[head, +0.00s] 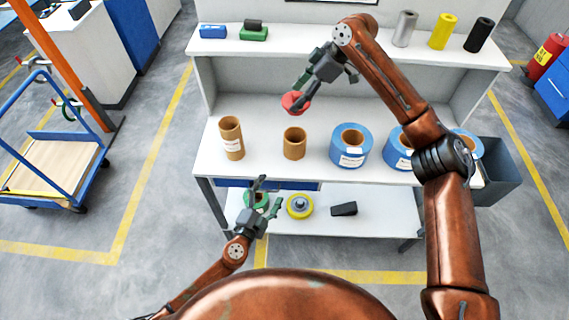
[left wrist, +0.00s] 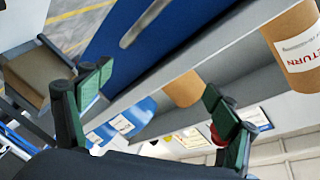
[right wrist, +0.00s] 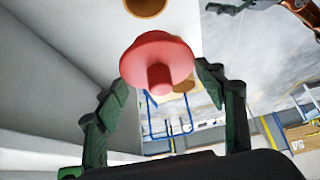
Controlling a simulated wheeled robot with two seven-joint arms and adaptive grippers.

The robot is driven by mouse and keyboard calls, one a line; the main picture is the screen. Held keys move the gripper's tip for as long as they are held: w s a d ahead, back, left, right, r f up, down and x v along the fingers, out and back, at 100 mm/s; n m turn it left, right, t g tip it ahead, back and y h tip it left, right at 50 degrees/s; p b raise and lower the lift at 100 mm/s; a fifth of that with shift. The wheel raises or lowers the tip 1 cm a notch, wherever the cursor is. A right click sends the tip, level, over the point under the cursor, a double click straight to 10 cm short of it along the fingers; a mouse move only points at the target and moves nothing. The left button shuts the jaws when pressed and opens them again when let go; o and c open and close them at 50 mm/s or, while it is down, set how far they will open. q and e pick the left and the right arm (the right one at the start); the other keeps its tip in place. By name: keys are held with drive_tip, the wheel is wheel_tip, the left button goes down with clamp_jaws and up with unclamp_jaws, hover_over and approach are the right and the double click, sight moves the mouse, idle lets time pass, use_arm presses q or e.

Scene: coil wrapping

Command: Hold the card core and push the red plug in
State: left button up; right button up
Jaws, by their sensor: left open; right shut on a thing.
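The red plug (head: 296,102) is in my right gripper (head: 301,96), above and behind the short card core (head: 294,144) on the bench. In the right wrist view the red plug (right wrist: 157,58) sits between the fingers, flange and stub visible. The core stands upright, open end up, apart from the plug. My left gripper (head: 267,195) is open and empty, low in front of the bench edge. The left wrist view shows the short core (left wrist: 184,89) beyond its spread fingers (left wrist: 155,103). A brown core's open end (right wrist: 146,5) shows at the right wrist view's top.
A taller labelled brown core (head: 231,140) stands left of the short one. Blue coils (head: 350,147) stand to the right. The lower shelf holds a yellow roll (head: 300,206) and a dark wedge (head: 344,209). The upper shelf (head: 330,45) overhangs behind my right gripper.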

sight(298, 130)
use_arm(q)
drive_tip(key=w+d+r+n, duration=0.1)
drive_tip(key=r+n, duration=0.2)
drive_tip(key=n, duration=0.1)
drive_tip(key=w+d+r+n+t, duration=0.1)
drive_tip(key=w+d+r+n, duration=0.1)
drive_tip(key=r+n, duration=0.2)
drive_tip(key=w+d+r+n+y, duration=0.1)
drive_tip(key=d+r+n, duration=0.1)
drive_tip(key=r+n, duration=0.1)
drive_tip(key=shift+w+r+n, duration=0.25)
drive_tip(key=shift+n, duration=0.45)
drive_tip(key=shift+w+d+r, duration=0.1)
drive_tip(key=shift+w+r, duration=0.05)
drive_tip(key=shift+w, duration=0.4)
drive_tip(key=x, duration=1)
drive_tip(key=shift+w, duration=0.45)
drive_tip(key=shift+c, duration=0.2)
drive_tip(key=c, duration=1.3)
drive_tip(key=o, duration=1.3)
